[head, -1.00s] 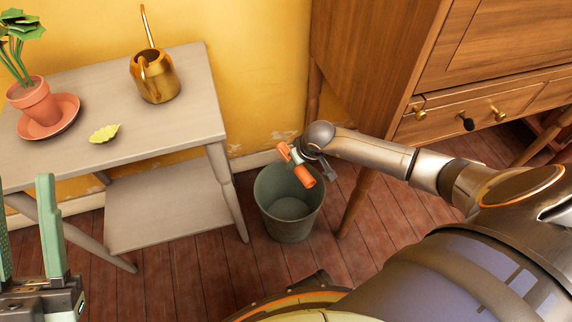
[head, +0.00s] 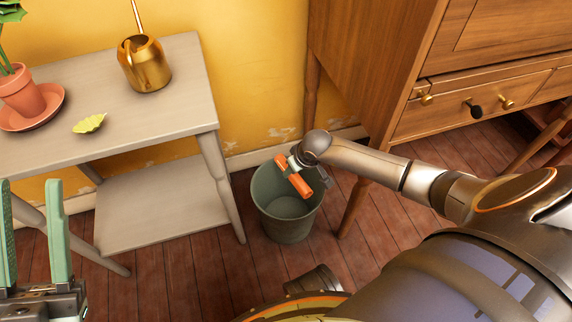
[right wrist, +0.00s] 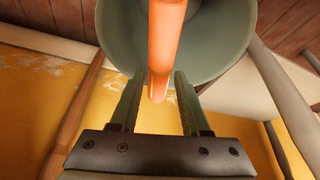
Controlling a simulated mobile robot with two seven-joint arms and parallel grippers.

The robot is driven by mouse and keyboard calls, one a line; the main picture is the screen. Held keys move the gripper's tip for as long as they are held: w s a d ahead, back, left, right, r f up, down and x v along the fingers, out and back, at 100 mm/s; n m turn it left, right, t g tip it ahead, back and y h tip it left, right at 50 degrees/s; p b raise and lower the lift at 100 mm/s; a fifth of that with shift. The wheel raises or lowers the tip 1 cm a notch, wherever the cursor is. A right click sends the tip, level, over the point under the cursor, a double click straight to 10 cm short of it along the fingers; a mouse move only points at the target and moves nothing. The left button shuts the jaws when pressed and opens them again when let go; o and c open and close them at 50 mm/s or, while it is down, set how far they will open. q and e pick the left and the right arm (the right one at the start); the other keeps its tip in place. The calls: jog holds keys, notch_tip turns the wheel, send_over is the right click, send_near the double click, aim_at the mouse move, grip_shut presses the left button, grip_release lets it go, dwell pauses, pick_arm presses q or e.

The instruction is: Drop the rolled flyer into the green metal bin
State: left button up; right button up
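The rolled flyer is an orange tube (head: 294,182), tilted over the mouth of the green metal bin (head: 288,228), which stands upright on the floor. My right gripper (head: 303,168) is above the bin's mouth. In the right wrist view, the flyer (right wrist: 166,40) crosses between the fingertips of the right gripper (right wrist: 158,76), with a small gap on both sides. The bin (right wrist: 222,60) opens behind it. My left gripper (head: 30,184) is open and empty at the lower left of the head view.
A grey side table (head: 150,120) with a lower shelf stands left of the bin. A wooden cabinet (head: 365,60) stands right of the bin.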

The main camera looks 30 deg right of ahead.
jog(key=o, duration=0.4)
pick_arm(q)
notch_tip(320, 180, up, 7)
jog(key=p, duration=0.6)
jog(key=shift+s+a+f+n, duration=0.2)
jog(key=shift+a+n, duration=0.1)
jog(key=shift+a, duration=0.1)
pick_arm(e)
jog(key=v, duration=1.2)
jog(key=shift+s+r, duration=0.15)
jog(key=shift+r, duration=0.1)
